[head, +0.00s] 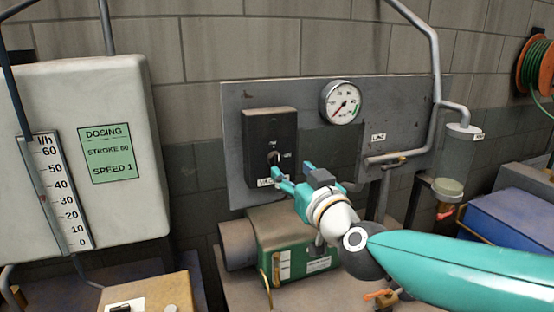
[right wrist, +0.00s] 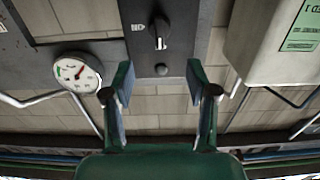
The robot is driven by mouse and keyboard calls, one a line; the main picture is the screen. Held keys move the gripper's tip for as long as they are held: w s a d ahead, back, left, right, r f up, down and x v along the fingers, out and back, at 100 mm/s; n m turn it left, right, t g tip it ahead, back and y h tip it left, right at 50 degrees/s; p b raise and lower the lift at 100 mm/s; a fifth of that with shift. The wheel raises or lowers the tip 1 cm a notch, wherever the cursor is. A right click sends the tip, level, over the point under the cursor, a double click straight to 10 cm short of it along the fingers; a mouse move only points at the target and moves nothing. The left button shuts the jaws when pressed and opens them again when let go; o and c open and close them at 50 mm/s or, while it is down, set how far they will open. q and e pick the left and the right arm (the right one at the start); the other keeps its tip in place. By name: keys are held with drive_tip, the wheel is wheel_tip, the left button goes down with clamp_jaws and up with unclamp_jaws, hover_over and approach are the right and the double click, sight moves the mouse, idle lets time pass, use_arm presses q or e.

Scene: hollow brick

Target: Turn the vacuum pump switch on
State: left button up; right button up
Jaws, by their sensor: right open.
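The vacuum pump switch is a dark box (head: 259,124) on a grey wall panel, with a small rotary knob (head: 274,158) low on its front. In the right wrist view, which is upside down, the knob (right wrist: 160,33) has a pale pointer and lies beyond the fingertips, centred between them. My right gripper (head: 278,179) is open, its teal fingers just below and in front of the knob. It also shows in the right wrist view (right wrist: 160,82) with nothing between its fingers. A white label under the box is partly hidden by the fingers. My left gripper is not in view.
A round pressure gauge (head: 341,102) sits on the panel (head: 235,105) right of the switch. Pipes (head: 436,60) run at the right. A green pump (head: 300,262) stands below the gripper. A pale dosing unit (head: 115,195) is at the left.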

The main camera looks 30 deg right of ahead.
sight(279, 157)
drive_tip(key=x, duration=0.9)
drive_tip(key=shift+p, duration=0.35)
drive_tip(key=shift+c, duration=0.4)
clamp_jaws()
